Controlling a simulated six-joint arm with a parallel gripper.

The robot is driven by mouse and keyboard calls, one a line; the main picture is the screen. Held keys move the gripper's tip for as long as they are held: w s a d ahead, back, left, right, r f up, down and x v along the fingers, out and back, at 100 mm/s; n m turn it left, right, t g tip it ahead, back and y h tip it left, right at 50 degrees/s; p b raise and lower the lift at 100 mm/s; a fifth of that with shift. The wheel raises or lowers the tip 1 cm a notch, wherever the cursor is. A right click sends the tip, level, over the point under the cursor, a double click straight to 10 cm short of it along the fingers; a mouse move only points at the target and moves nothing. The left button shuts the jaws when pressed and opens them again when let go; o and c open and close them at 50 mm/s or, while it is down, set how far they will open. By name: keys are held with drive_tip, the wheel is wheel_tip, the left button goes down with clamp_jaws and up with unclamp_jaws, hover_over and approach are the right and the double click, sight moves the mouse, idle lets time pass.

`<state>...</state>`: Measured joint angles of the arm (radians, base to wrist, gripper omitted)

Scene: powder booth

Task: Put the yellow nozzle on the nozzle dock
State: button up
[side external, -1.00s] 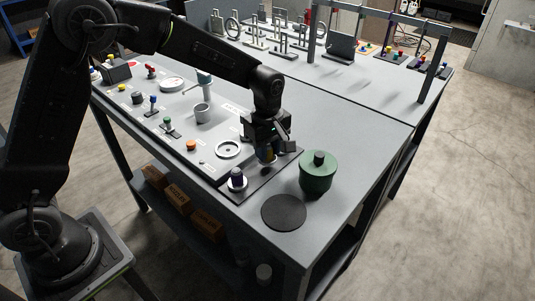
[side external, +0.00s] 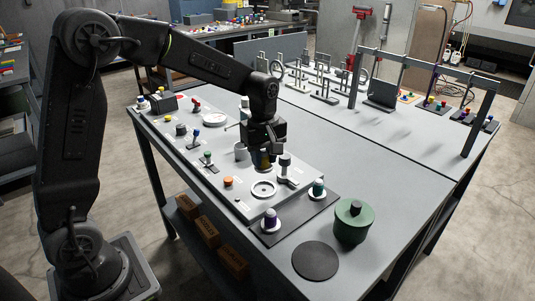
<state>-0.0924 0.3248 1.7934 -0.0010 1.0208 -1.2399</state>
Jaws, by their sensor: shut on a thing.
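My gripper (side external: 264,164) is shut on a dark yellow piece, which I take to be the yellow nozzle (side external: 264,157). The fingers partly hide it. It is over the grey board, left of a dark-capped upright fixture (side external: 284,160) and behind the round white ring (side external: 263,189). I cannot tell whether it touches anything below. The fixture may be the nozzle dock, but this is not certain from here. A purple nozzle (side external: 270,218) and a green nozzle (side external: 317,187) stand on a dark mat (side external: 293,220) nearer the front.
A green lidded pot (side external: 353,222) and a black disc (side external: 315,261) are at the front right. A grey cup (side external: 240,151) stands left of my gripper. Several coloured knobs line the board's left side. The table's right middle is clear.

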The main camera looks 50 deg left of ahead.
hover_over(264, 190)
drive_tip(key=shift+f, duration=2.95)
drive_tip(key=shift+f, duration=0.6)
drive_tip(key=o, duration=1)
drive_tip(key=o, duration=0.5)
